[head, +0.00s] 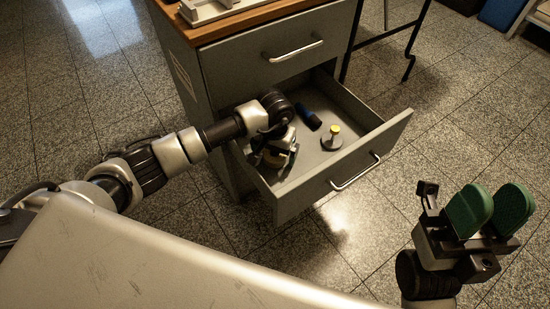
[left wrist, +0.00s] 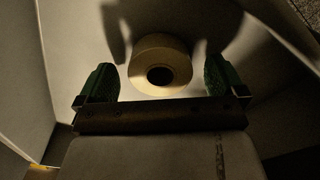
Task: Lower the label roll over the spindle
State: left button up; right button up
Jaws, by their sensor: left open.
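The pale label roll (left wrist: 178,58) lies on the grey drawer floor in the left wrist view, its dark core hole facing the camera. My left gripper (left wrist: 160,66) is open, with a green finger on each side of the roll and gaps between. In the head view my left gripper (head: 274,158) is down inside the open drawer at its left end and mostly hides the roll. My right gripper (head: 490,211) is open and empty, outside the drawer.
The open drawer (head: 372,148) has raised walls and a front handle (head: 355,174). A blue and black object (head: 308,117) lies in it, behind and left of the spindle. The grey cabinet (head: 240,70) with its wooden top stands behind. The drawer floor between gripper and spindle looks clear.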

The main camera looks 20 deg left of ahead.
pick_arm(q)
jog(key=shift+f, duration=0.55)
jog(key=c, duration=1)
jog(key=shift+r, duration=0.15)
